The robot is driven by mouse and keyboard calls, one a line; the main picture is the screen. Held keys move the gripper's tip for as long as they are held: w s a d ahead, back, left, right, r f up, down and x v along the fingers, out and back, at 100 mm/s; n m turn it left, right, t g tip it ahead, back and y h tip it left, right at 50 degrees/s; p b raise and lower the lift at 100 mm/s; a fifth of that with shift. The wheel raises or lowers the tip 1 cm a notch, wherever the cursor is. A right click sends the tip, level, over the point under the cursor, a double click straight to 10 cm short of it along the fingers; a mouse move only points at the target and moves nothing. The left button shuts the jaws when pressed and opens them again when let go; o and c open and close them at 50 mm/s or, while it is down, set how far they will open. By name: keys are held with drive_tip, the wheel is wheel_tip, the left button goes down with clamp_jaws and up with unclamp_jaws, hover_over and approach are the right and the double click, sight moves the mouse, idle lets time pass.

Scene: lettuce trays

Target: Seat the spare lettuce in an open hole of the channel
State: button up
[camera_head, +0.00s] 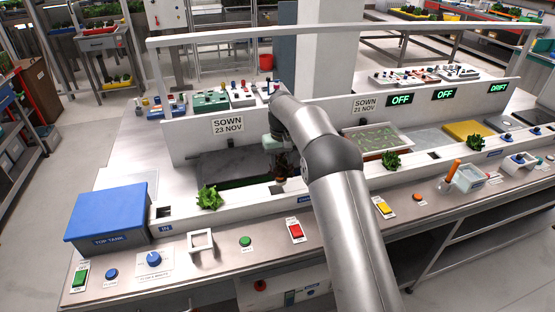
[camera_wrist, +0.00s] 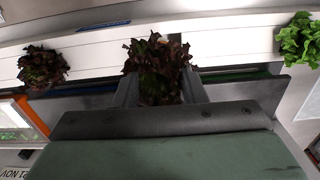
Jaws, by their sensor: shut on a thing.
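A dark red lettuce (camera_wrist: 158,62) is between the two fingers of my gripper (camera_wrist: 159,90), which is shut on it. In the head view the lettuce (camera_head: 281,162) shows small and dark at my gripper (camera_head: 279,160), behind the white channel (camera_head: 340,178). The channel also runs across the top of the wrist view (camera_wrist: 225,42). A dark opening (camera_head: 277,189) shows in the channel just below the held lettuce, and another (camera_head: 165,211) near its left end. The lettuce's root end is hidden.
Green lettuces stand in the channel at left (camera_head: 209,198) and right (camera_head: 391,160). Another dark red lettuce (camera_wrist: 42,67) sits at left in the wrist view. A blue tank lid (camera_head: 108,212) covers the channel's left end. Buttons and switches line the front ledge. My arm hides part of the channel.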

sight(276, 176)
drive_tip(key=shift+w+a+r, duration=0.1)
drive_tip(key=shift+w+a, duration=0.1)
drive_tip(key=shift+a, duration=0.25)
drive_tip(key=shift+w+a+r, duration=0.1)
drive_tip(key=shift+w+a, duration=0.1)
drive_tip(key=shift+a, duration=0.25)
wheel_tip(276, 176, down, 4)
drive_tip(key=b, duration=0.4)
drive_tip(key=shift+d+f, duration=0.1)
drive_tip(key=shift+f, duration=0.1)
drive_tip(key=shift+f+b, duration=0.35)
drive_tip(key=shift+f, duration=0.9)
drive_tip(key=shift+f, duration=1.15)
idle(1.3)
drive_tip(key=o, duration=1.7)
drive_tip(key=shift+r, duration=0.15)
drive_tip(key=shift+r+p, duration=2.35)
drive_tip(key=shift+r, duration=1.05)
